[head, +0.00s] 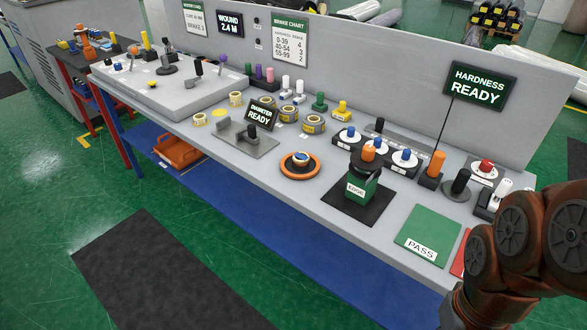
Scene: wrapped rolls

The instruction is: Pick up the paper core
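I cannot tell for certain which item is the paper core. My brown arm shows at the lower right, beside the PASS end of the bench. My gripper is outside the picture, so its state is hidden.
The grey bench (330,215) holds a green EDGE block (362,190) on a black pad, a green PASS pad (428,232), a DIAMETER READY sign (261,115) and several knobs. A back panel (400,70) rises behind. The green floor in front is open.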

